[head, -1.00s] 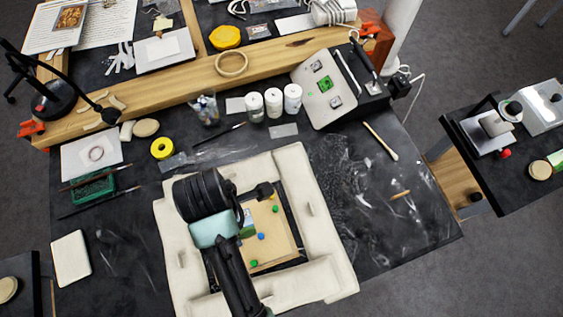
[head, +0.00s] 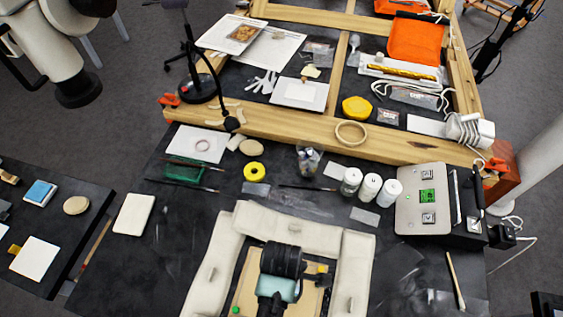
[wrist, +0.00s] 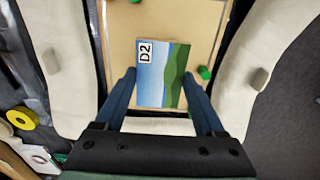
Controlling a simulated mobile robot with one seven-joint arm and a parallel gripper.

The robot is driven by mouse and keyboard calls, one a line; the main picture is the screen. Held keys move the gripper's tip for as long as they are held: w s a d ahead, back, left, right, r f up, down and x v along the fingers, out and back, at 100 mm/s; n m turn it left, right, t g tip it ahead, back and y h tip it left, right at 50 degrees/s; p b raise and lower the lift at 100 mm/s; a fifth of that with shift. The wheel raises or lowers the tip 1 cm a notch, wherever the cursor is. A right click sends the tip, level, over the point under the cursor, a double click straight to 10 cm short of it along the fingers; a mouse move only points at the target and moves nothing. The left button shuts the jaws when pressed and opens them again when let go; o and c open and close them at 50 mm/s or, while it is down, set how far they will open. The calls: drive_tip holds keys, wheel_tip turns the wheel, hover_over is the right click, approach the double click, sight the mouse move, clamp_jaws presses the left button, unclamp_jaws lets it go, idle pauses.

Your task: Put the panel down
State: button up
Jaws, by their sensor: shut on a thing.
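The panel (wrist: 160,75) is a small painted rectangle with blue sky, green hills and a "D2" label. In the wrist view it lies between the two fingers of my gripper (wrist: 160,80), which is shut on its side edges. Below it is a tan board (wrist: 118,20) with green pegs. Whether the panel touches the board I cannot tell. In the head view my gripper's wrist covers the middle of the board (head: 246,290), and the panel and fingertips are hidden.
Pale padded bolsters (head: 297,231) surround the board at the back and sides. White bottles (head: 371,187), a grey instrument box (head: 424,198) and a yellow tape roll (head: 253,172) stand behind. A wooden beam (head: 320,131) crosses farther back.

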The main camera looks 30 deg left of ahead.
drive_tip(key=shift+f, duration=0.25)
drive_tip(key=shift+f, duration=0.15)
drive_tip(key=shift+f, duration=0.4)
drive_tip(key=shift+f, duration=0.1)
drive_tip(key=o, duration=1.3)
drive_tip(key=shift+o, duration=0.2)
